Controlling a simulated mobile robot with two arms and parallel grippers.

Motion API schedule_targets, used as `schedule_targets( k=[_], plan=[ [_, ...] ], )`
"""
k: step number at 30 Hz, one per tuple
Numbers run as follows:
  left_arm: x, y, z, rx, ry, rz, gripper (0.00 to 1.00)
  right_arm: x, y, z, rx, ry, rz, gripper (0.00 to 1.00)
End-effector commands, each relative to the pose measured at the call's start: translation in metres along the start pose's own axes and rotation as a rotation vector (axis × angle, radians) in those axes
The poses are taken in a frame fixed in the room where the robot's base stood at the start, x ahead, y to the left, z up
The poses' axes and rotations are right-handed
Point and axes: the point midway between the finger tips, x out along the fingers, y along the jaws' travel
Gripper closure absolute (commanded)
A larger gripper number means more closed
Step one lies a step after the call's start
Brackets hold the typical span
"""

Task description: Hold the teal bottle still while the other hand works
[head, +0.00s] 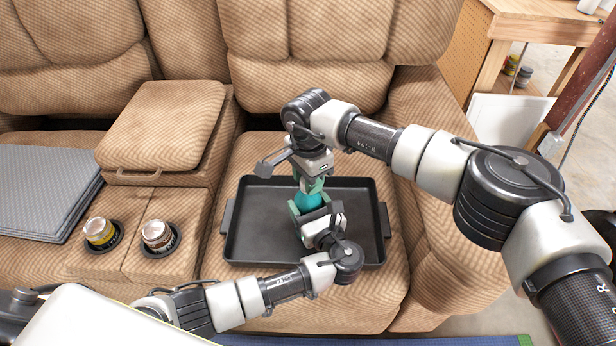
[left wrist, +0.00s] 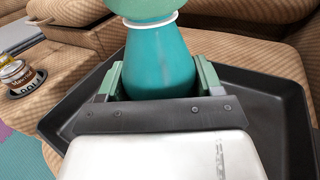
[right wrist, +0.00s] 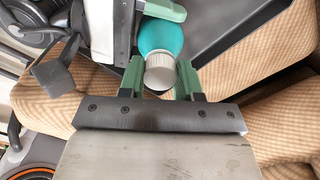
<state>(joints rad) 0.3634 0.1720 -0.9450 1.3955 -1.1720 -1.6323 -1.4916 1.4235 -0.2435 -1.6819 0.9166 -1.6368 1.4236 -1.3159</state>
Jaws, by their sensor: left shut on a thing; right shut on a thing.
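The teal bottle (head: 307,201) stands over the black tray on the recliner seat. My left gripper (head: 316,213) is shut around its body from the near side; in the left wrist view the bottle (left wrist: 160,62) sits between the green fingers. My right gripper (head: 310,184) comes in from above and is shut on the bottle's white ribbed cap (right wrist: 160,72), which shows between its fingers in the right wrist view. The cap is mostly hidden in the head view. Whether the bottle's base touches the tray is hidden by my left gripper.
The black tray (head: 262,236) has raised walls and side handles and looks otherwise empty. Two cans (head: 100,231) (head: 158,235) sit in cup holders at the left. A grey folded mat (head: 42,188) lies on the far-left seat. A wooden workbench stands at the back right.

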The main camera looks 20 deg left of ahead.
Motion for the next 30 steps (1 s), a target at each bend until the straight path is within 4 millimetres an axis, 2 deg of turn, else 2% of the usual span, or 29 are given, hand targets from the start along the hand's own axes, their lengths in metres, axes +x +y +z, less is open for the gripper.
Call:
schedule_targets(
  k=[12,18,24,30],
  plan=[
    [-0.0001,0.0002,-0.0004,0.001,0.001,0.0,1.0,-0.0009,-0.0004,-0.0007,-0.921,0.002,0.001,0.95],
    [-0.0002,0.0002,-0.0004,0.001,0.0,0.0,1.0,-0.0012,-0.0005,-0.0009,-1.3,0.002,0.002,0.95],
    [-0.0003,0.0003,-0.0004,0.001,0.0,0.0,1.0,-0.0014,-0.0006,-0.0009,-1.457,0.002,0.001,0.95],
    [-0.0003,0.0003,-0.0004,0.001,0.0,0.0,1.0,-0.0014,-0.0006,-0.0009,-1.463,0.002,0.001,0.95]
  ],
)
